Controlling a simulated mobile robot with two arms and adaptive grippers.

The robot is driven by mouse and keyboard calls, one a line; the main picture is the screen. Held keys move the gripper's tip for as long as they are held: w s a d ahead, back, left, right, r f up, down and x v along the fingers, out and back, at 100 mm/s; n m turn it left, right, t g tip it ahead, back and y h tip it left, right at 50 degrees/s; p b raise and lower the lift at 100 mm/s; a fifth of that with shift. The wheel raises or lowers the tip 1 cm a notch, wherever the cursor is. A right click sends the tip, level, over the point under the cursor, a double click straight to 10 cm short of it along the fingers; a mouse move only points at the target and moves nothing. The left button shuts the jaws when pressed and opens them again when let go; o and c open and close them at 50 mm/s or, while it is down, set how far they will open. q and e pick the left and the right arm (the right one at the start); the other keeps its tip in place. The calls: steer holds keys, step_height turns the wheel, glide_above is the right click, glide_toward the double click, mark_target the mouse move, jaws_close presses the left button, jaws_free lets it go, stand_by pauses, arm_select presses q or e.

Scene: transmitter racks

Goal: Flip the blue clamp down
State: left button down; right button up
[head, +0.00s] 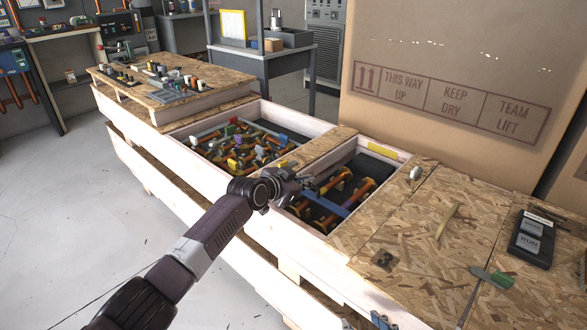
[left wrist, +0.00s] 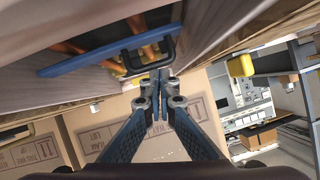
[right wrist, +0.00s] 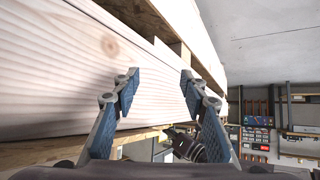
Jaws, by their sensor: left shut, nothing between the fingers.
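The blue clamp (head: 332,207) is a long blue bar lying across the right-hand open compartment, over orange pipes. In the left wrist view the blue bar (left wrist: 82,60) carries a black U-shaped handle. My left gripper (head: 308,181) is at the compartment's near left side; its fingertips (left wrist: 160,76) are together, close to the black handle. I cannot tell whether they touch it. My arm hides part of the compartment in the head view. My right gripper (right wrist: 158,78) is open and empty beside the pale wooden side of the crate; its fingertips show low in the head view (head: 383,322).
A second compartment (head: 172,134) holds a jumble of coloured valves and pipes. The board top (head: 400,240) to the right carries a wooden-handled tool (head: 447,222), a green-handled tool (head: 493,278) and a black device (head: 533,238). A large cardboard box (head: 440,60) stands behind.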

arm_select(q)
steer(key=shift+d+r+p, duration=0.1)
steer(key=shift+r+p, duration=0.4)
steer(key=shift+r, duration=0.25)
arm_select(e)
steer(key=s+d+f+g+h+p, duration=0.1)
steer(key=s+d+f+g+p, duration=0.1)
steer(key=s+g, duration=0.35)
steer(key=s+d+f+g+h+p, duration=0.1)
steer(key=s+d+f+g+p, duration=0.15)
steer(key=s, duration=0.55)
arm_select(q)
steer(key=w+r+v, duration=0.1)
steer(key=r+v, duration=0.1)
steer(key=v, duration=0.8)
steer(key=shift+p, duration=0.45)
arm_select(e)
steer(key=x, duration=0.8)
steer(key=shift+a+t, duration=0.25)
steer(key=shift+t, duration=0.05)
arm_select(q)
steer(key=shift+r, duration=0.1)
